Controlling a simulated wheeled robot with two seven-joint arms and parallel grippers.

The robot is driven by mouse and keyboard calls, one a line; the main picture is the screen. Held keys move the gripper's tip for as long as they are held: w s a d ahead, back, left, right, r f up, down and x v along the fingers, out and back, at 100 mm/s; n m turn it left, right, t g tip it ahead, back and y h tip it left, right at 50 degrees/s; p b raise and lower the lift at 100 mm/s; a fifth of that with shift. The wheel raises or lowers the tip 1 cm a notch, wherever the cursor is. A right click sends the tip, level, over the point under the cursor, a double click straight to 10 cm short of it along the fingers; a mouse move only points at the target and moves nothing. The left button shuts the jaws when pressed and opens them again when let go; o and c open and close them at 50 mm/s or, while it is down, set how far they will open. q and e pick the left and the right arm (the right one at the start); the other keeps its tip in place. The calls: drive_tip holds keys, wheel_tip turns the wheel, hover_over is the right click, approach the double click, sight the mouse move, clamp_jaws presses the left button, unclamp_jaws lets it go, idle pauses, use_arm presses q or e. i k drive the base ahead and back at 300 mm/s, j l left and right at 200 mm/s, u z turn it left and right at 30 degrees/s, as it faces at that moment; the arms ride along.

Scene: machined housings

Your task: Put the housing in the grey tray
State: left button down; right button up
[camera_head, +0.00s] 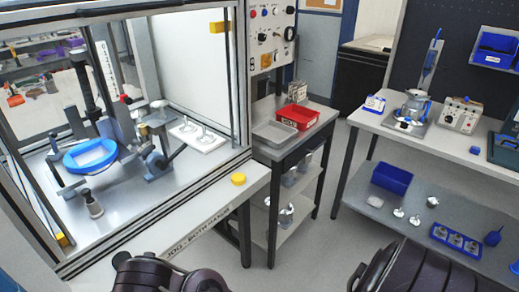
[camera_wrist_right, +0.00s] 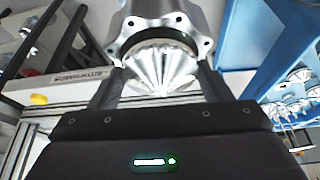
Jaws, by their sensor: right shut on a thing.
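A silver metal housing (camera_wrist_right: 158,68) with a bolt-hole flange and a ribbed cone-like face fills the upper middle of the right wrist view. My right gripper (camera_wrist_right: 160,88) is shut on it, with one dark finger on each side. The housing's far end is cut off by the frame's top edge. In the head view, the grey tray (camera_head: 274,132) lies on top of the small cart, left of a red bin, and looks empty. Both my arms show only as dark links at the bottom of the head view. Neither gripper and no held housing shows there.
The red bin (camera_head: 297,116) stands close beside the grey tray. A framed machine enclosure (camera_head: 150,215) with a yellow button (camera_head: 238,179) is left of the cart. A right-hand bench (camera_head: 445,140) holds fixtures, with a blue bin (camera_head: 391,178) and metal parts below. Floor between is clear.

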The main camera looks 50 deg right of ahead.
sight(272, 135)
drive_tip(key=k+l, duration=0.1)
drive_tip(key=l, duration=1.4)
drive_tip(key=k+l, duration=0.15)
drive_tip(key=l, duration=0.6)
